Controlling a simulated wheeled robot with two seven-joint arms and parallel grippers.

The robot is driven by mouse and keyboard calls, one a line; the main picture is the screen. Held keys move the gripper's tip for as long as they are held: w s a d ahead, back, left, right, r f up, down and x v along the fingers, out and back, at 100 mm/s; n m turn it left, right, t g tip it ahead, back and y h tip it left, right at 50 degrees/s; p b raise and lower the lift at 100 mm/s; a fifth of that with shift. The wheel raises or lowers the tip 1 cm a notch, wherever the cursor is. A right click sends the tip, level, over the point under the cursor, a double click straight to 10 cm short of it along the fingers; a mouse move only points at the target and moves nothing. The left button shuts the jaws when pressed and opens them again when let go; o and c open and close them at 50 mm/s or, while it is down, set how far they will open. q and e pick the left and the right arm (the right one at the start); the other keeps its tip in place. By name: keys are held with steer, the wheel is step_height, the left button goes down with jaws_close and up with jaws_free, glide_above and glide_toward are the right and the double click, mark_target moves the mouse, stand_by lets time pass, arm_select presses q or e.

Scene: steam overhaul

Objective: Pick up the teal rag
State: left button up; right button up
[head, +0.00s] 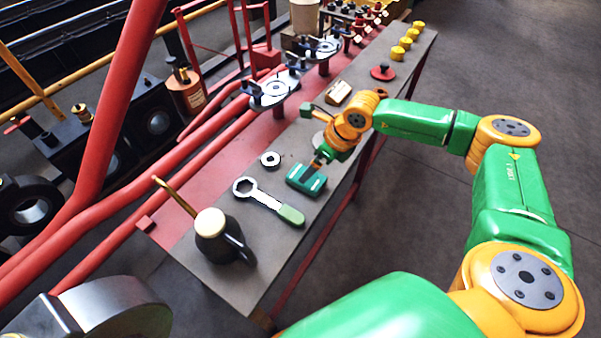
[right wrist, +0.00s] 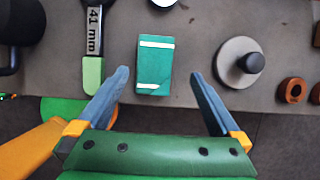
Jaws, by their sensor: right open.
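The teal rag (head: 305,181) is a folded block with white stripes near the front edge of the grey bench. In the right wrist view the rag (right wrist: 155,64) lies flat just ahead of the fingertips and between their lines. My right gripper (head: 318,165) is above the rag in the head view, its fingers partly hidden by the wrist. In the right wrist view the right gripper (right wrist: 157,75) is open, with one finger on each side and a gap to the rag. My left gripper is not in view.
A green-handled wrench (head: 268,200) marked 41 mm lies left of the rag. A black oil can (head: 222,240) stands at the bench's near end. A round grey disc with a black knob (right wrist: 240,62) is right of the rag. Yellow cups (head: 404,43) stand farther along.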

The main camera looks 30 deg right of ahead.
steer(key=x, duration=0.2)
steer(key=s+x, duration=0.1)
steer(key=x, duration=0.2)
steer(key=shift+a+f+b, duration=0.15)
steer(key=shift+b, duration=0.2)
steer(key=shift+w+f, duration=0.1)
steer(key=shift+f, duration=0.25)
steer(key=shift+f, duration=0.2)
steer(key=shift+c, duration=0.2)
